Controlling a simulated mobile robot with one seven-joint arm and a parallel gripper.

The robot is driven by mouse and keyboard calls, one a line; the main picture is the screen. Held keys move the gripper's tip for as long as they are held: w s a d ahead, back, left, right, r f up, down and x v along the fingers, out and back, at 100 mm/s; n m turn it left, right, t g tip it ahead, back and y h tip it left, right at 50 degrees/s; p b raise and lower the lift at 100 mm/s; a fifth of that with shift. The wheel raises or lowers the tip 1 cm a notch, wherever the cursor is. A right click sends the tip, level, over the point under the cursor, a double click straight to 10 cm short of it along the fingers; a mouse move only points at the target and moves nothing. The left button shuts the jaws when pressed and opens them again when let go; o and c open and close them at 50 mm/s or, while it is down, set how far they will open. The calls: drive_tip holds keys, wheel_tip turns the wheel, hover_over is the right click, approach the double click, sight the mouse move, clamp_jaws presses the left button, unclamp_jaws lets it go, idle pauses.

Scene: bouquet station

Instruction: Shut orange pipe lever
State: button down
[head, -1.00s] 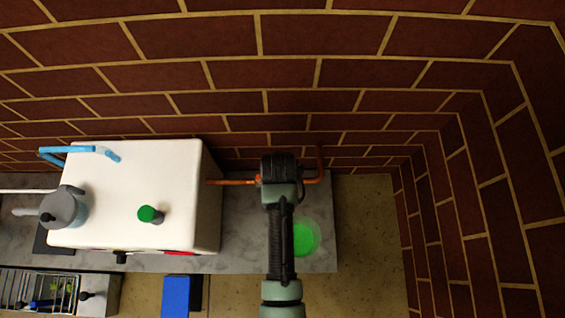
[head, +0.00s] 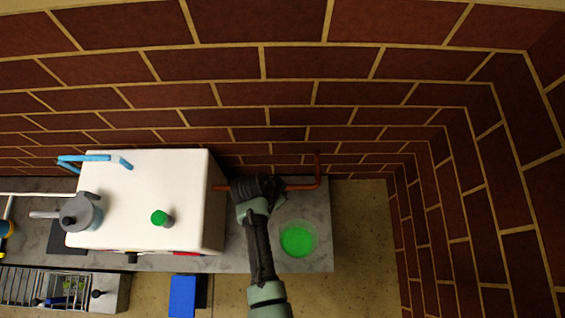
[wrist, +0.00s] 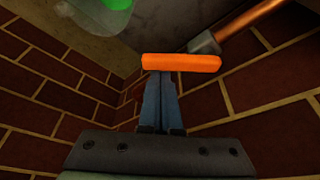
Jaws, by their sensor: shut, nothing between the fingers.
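The orange lever (wrist: 180,63) shows in the wrist view as a short bar, lying crosswise just past my fingertips. It sits beside a grey valve fitting (wrist: 205,42) on a copper pipe (wrist: 263,17). My gripper (wrist: 160,78) is shut and empty. Its tips meet the lever's near edge in the picture, and I cannot tell whether they touch it. In the head view the copper pipe (head: 302,186) runs out from the white machine (head: 120,190) and bends up at its right end. My gripper (head: 253,184) covers the middle of the pipe there, hiding the lever.
A round dish of green liquid (head: 297,240) stands on the grey counter (head: 318,222) right of my arm. A grey pot (head: 80,212) is at the machine's left. The brick wall (head: 300,95) closes off the back and right. A blue box (head: 183,295) is in front.

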drive_tip(key=m, duration=0.2)
drive_tip(key=s+a+m+g, duration=0.1)
drive_tip(key=shift+s+a+m+h, duration=0.15)
drive_tip(key=shift+m+h, duration=0.25)
drive_tip(key=a+m, duration=0.1)
drive_tip(key=s+a+m+g, duration=0.1)
drive_tip(key=m, duration=0.1)
drive_tip(key=shift+s+a, duration=0.1)
idle(0.6)
drive_tip(key=d, duration=0.3)
drive_tip(key=shift+p, duration=0.35)
drive_tip(key=shift+d+r+p, duration=0.4)
drive_tip(key=shift+r+p, duration=0.1)
drive_tip(key=shift+r, duration=0.2)
drive_tip(key=p+v, duration=0.3)
drive_tip(key=v, duration=0.5)
drive_tip(key=shift+a+r, duration=0.2)
drive_tip(key=shift+a, duration=0.1)
